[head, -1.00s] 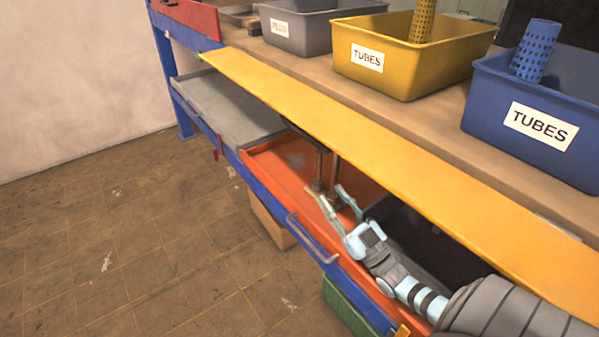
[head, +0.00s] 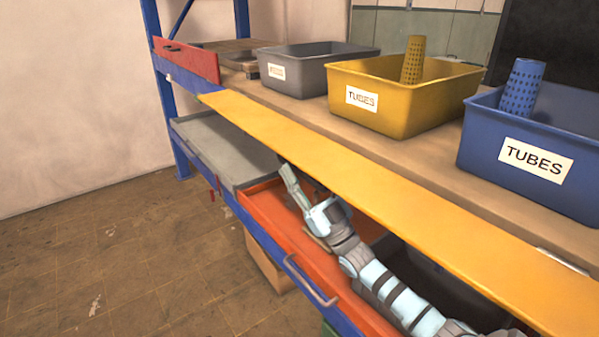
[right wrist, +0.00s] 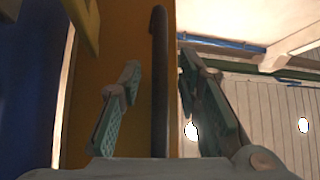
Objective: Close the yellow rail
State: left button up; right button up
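The yellow rail (head: 370,180) is a long flat panel sticking out level along the front edge of the workbench. My right gripper (head: 302,192) reaches up from below, its fingers close to the panel's underside and partly hidden by it. In the right wrist view the open fingers (right wrist: 160,105) stand on either side of a dark bar (right wrist: 160,70), which lies beside a yellow-orange surface (right wrist: 137,45) that looks like the rail. I cannot tell whether either finger touches the bar. My left gripper is out of view.
On the bench stand a grey bin (head: 300,75), a yellow bin (head: 400,115) and a blue bin (head: 520,195). Below the rail are a grey tray (head: 230,155) and an orange drawer (head: 265,215) with a handle (head: 310,283). The floor at left is free.

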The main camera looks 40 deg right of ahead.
grip_shut()
dwell(0.3)
jog(key=shift+r+m+h+p, duration=0.15)
jog(key=shift+m+h+p, duration=0.3)
jog(key=shift+m+h, duration=0.05)
